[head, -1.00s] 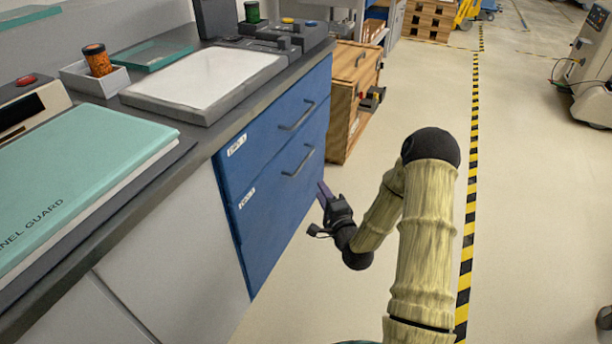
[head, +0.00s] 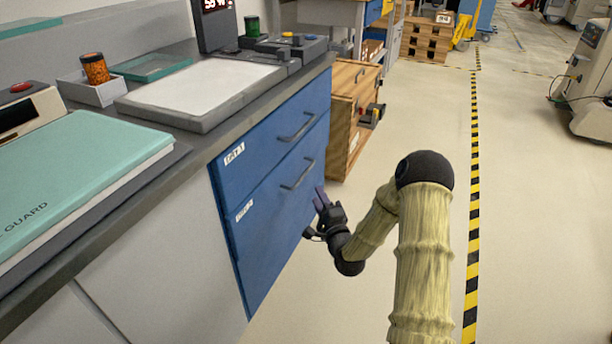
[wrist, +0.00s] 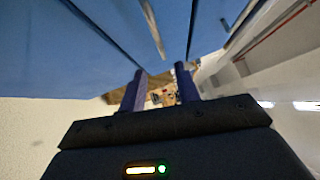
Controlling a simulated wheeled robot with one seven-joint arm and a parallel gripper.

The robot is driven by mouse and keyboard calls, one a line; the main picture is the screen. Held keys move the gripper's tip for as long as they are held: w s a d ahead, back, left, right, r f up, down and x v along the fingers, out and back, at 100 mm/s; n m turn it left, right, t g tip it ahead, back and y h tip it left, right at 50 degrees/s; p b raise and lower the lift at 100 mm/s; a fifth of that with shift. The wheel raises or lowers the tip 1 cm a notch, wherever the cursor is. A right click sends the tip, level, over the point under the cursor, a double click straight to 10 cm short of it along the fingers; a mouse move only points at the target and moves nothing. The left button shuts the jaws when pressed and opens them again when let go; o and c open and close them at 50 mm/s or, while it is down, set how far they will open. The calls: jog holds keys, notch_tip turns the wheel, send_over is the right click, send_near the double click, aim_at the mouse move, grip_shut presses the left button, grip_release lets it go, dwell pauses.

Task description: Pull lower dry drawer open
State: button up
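The lower drawer (head: 262,250) is a tall blue front in the bench cabinet, with a white label at its upper left and a grey bar handle (head: 298,174). It looks flush with the upper blue drawer (head: 262,140), so both appear shut. My gripper (head: 320,196) is in front of the lower drawer, a little below and right of its handle, and is not holding it. In the wrist view my gripper (wrist: 160,82) shows two purple fingers standing apart with nothing between them. Blue fronts fill the top of that view, with a thin grey bar (wrist: 152,28) beyond the fingers.
The benchtop (head: 200,150) above holds a white-topped plate (head: 205,88), a teal panel box (head: 75,165) and a small tray with an orange jar (head: 96,68). A wooden cabinet (head: 350,120) stands just beyond the blue drawers.

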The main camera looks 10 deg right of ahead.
aim_at(306, 170)
jog(key=b+x, duration=0.4)
jog(key=x, duration=0.8)
jog(key=shift+w, duration=0.1)
grip_shut()
